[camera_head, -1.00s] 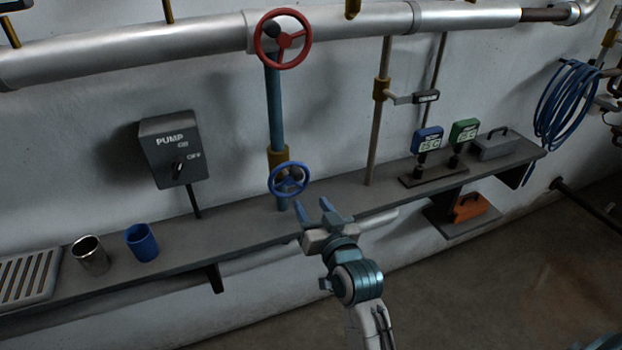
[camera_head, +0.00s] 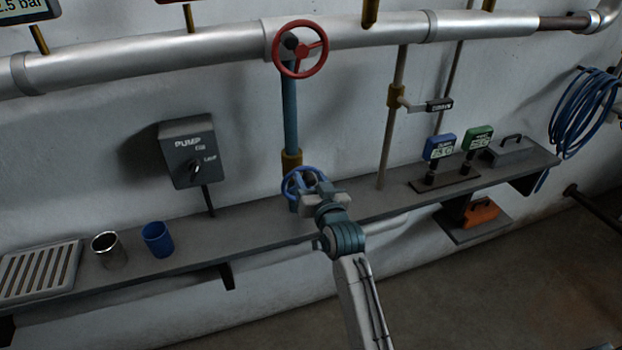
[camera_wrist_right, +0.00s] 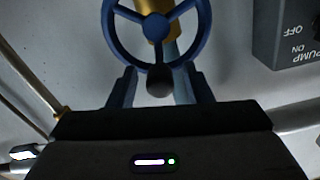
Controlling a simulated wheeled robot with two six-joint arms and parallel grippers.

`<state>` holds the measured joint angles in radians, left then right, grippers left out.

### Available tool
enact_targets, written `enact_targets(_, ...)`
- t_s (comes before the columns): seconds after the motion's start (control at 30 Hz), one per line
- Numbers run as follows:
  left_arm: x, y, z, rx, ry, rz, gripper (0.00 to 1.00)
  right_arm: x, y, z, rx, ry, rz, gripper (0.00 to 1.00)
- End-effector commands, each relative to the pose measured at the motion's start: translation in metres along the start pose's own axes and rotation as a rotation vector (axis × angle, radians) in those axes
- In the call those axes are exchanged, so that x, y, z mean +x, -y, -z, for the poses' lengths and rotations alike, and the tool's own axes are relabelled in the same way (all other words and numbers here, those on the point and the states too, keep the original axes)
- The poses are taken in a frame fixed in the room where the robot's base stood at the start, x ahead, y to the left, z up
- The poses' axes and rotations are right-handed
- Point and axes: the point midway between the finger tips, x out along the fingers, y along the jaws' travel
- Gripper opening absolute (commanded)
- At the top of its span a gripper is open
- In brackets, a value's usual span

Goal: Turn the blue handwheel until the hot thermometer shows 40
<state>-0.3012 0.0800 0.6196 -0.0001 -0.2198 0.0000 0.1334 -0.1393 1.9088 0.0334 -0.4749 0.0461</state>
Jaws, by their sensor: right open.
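The blue handwheel (camera_head: 288,187) sits on a vertical blue pipe just above the shelf. It also shows in the right wrist view (camera_wrist_right: 155,27), with its dark knob (camera_wrist_right: 159,81) at the near side of the rim. My right gripper (camera_head: 308,184) is at the wheel and partly covers it. In the wrist view its two fingers (camera_wrist_right: 153,88) are apart, one on each side of the knob; I cannot tell if they touch it. A blue display (camera_head: 440,147) and a green display (camera_head: 478,138) stand on the shelf; their readings are too small to read. My left gripper is out of view.
A red handwheel (camera_head: 300,50) is above on the big pipe. A pump switch box (camera_head: 188,150) is on the wall. A metal cup (camera_head: 108,250), a blue cup (camera_head: 157,240) and a rack (camera_head: 40,270) stand at the shelf's left.

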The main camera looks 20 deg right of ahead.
Motion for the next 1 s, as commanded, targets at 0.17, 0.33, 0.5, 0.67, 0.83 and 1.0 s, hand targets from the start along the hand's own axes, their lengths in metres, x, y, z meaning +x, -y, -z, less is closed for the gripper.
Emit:
enact_targets(0.17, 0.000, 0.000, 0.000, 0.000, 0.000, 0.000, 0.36, 0.000, 0.000, 0.000, 0.000, 0.000, 0.000, 0.42)
enact_targets(0.33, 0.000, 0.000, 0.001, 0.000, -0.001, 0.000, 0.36, 0.000, 0.000, 0.000, 0.000, 0.000, 0.000, 0.08)
enact_targets(0.5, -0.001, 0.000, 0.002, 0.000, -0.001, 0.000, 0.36, 0.000, -0.001, 0.000, 0.011, 0.001, 0.000, 0.01)
enact_targets(0.67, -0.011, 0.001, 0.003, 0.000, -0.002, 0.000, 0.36, -0.001, -0.005, 0.001, 0.117, 0.002, 0.000, 0.01)
enact_targets(0.83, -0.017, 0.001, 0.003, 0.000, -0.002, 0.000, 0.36, -0.001, -0.010, -0.001, 0.233, 0.002, 0.000, 0.01)
enact_targets(1.0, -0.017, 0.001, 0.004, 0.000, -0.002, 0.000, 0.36, -0.001, -0.012, -0.002, 0.265, 0.002, 0.000, 0.01)
